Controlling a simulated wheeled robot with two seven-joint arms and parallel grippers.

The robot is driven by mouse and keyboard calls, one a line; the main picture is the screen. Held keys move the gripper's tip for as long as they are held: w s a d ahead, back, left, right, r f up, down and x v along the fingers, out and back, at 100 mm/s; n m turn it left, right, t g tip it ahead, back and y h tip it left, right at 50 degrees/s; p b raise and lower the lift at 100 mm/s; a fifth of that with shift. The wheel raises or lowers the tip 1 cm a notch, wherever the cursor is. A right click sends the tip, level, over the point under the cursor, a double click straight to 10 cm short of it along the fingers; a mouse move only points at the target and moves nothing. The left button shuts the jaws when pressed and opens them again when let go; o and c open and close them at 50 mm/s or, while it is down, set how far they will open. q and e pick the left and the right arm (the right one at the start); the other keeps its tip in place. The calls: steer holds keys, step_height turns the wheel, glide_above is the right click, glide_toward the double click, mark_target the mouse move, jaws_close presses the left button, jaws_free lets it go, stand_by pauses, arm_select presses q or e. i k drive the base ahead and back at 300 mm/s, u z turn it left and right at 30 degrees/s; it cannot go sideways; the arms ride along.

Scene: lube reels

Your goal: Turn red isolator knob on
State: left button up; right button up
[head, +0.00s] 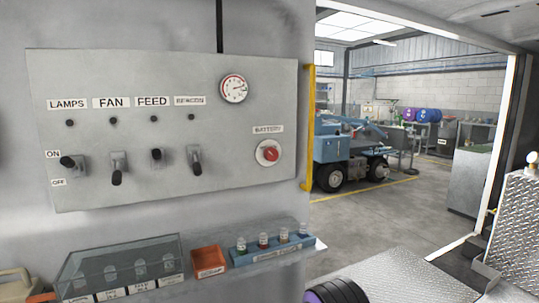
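The red isolator knob (271,154) sits on a round pale plate under the BATTERY label (268,129), at the right of the grey wall panel (230,190). The angle of the knob is too small to tell. Neither of my grippers shows in the head view.
The panel also carries several toggle switches, such as the FAN switch (117,168), and a round gauge (234,88). Below stand a clear bin (120,268), an orange tray (209,261) and a blue rack (270,250). A yellow rail (309,130) edges the doorway at right.

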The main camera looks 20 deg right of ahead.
mark_target(271, 154)
steer(key=u, duration=0.1)
steer(key=k, duration=0.25)
steer(key=z, duration=0.95)
